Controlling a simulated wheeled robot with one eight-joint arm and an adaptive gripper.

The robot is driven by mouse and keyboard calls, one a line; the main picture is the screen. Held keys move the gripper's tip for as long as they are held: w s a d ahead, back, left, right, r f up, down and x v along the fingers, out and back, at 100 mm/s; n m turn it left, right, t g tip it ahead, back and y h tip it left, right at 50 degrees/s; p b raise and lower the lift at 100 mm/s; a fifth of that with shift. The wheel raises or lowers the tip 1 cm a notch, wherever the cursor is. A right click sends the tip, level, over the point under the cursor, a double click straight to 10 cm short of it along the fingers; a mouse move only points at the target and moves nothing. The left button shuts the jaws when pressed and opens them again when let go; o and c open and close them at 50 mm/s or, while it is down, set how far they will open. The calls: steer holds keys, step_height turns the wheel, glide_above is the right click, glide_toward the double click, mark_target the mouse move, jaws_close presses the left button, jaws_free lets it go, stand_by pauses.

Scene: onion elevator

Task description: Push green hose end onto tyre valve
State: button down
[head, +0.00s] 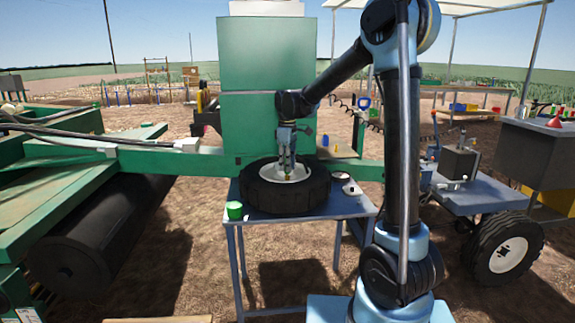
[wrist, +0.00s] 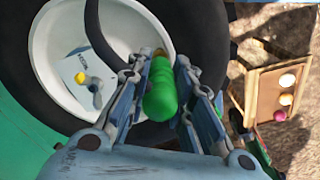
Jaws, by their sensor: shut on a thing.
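The black tyre (head: 290,202) lies flat on a blue-grey table, and its white rim (wrist: 150,25) fills much of the wrist view. My gripper (wrist: 170,85) is shut on the green hose end (wrist: 160,90), which it holds over the rim's inner edge. A small brass-coloured tip (wrist: 160,52) shows just beyond the green part; I cannot tell whether it is the tyre valve or whether the two touch. In the head view my gripper (head: 287,168) reaches down into the middle of the tyre. A dark hose (wrist: 98,32) curves across the rim.
A green cup (head: 234,210) stands at the table's front left. A small round white-topped item (head: 340,177) lies right of the tyre. A yellow piece (wrist: 81,77) shows within the rim. The green machine frame (head: 190,162) runs close behind the table (head: 335,208).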

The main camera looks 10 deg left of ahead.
steer(key=shift+f, duration=0.6)
stand_by(0.7)
steer(key=c, duration=0.9)
jaws_free()
steer(key=shift+c, duration=0.2)
steer(key=shift+r, duration=3.5)
steer(key=shift+d, duration=0.1)
